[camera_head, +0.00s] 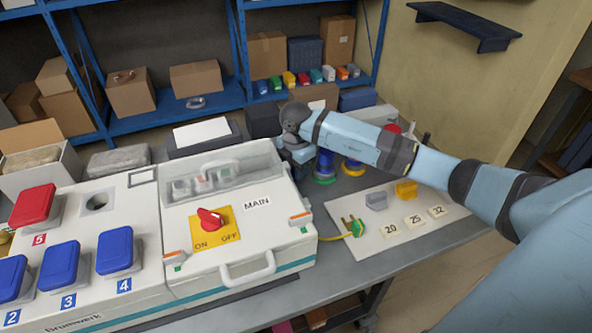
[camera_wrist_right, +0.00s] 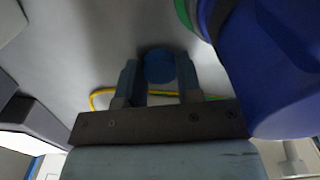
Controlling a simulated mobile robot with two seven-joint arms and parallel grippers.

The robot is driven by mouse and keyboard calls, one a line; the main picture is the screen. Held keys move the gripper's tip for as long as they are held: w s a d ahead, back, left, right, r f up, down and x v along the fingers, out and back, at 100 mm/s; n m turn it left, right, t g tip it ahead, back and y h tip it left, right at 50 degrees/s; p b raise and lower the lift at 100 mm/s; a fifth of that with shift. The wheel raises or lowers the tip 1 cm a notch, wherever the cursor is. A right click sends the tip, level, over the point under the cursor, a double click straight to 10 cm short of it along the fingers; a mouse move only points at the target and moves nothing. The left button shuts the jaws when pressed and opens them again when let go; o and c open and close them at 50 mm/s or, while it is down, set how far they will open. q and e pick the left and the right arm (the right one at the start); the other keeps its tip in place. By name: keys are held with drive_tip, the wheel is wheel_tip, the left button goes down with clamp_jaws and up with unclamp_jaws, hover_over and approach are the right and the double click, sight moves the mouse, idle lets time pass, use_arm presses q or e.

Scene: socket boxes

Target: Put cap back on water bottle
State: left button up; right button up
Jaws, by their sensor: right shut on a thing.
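My right gripper (camera_head: 298,152) is low behind the right end of the MAIN box, partly hidden by its own wrist. In the right wrist view, its two fingers (camera_wrist_right: 158,78) are shut on a small round blue thing (camera_wrist_right: 159,65) that looks like a cap. I cannot make out a water bottle for certain in either view. My left gripper is not in view.
A blue plug with a green ring (camera_head: 325,168) stands right beside the gripper; it fills the right of the wrist view (camera_wrist_right: 275,70). Another with a yellow ring (camera_head: 353,166) is beyond it. The MAIN box (camera_head: 283,238) and a white board (camera_head: 395,242) are nearby.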

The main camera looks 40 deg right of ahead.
wheel_tip(320, 180, up, 20)
drive_tip(key=p, duration=0.1)
idle(0.4)
idle(0.5)
